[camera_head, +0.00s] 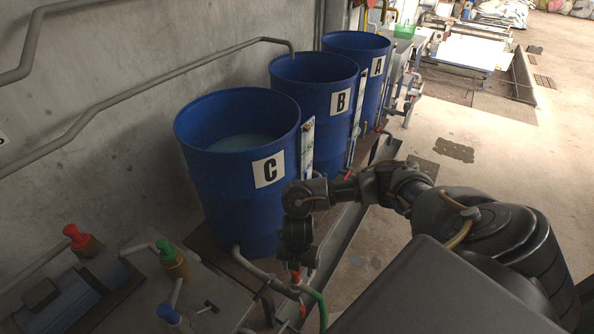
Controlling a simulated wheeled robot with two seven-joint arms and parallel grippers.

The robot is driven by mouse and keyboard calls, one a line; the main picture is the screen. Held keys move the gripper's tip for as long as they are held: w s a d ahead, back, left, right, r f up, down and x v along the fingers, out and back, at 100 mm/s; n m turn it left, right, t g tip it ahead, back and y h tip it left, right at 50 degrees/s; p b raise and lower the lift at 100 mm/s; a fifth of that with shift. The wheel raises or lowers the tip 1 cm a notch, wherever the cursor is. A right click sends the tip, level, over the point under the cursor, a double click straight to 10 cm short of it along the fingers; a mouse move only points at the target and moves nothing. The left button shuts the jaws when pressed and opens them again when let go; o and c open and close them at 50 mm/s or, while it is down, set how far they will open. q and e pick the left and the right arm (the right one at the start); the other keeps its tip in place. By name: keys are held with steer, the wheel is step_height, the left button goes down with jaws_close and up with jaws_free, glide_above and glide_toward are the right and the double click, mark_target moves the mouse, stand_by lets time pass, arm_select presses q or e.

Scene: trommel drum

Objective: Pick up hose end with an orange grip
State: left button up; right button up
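My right arm comes in from the right and my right gripper (296,268) points down in front of drum C. A small orange piece (295,276) shows right at the gripper's lower end; it looks like the orange grip of a hose end. A green hose (319,303) curves down just right of it. The fingers are dark and small here, so I cannot tell whether they are closed around the orange grip or only beside it. My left gripper is not in view.
Blue drums C (221,205), B (303,107) and A (343,52) stand along the grey wall. A bench at lower left carries red (75,236), green (166,250) and blue (168,312) valve knobs. Open floor (490,150) lies to the right.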

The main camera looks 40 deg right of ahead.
mark_target(300, 283)
steer(key=shift+w+a+f, duration=0.1)
steer(key=shift+f, duration=1.2)
steer(key=shift+w+a+f, duration=0.1)
steer(key=shift+f, duration=1.2)
steer(key=shift+c, duration=0.4)
jaws_close()
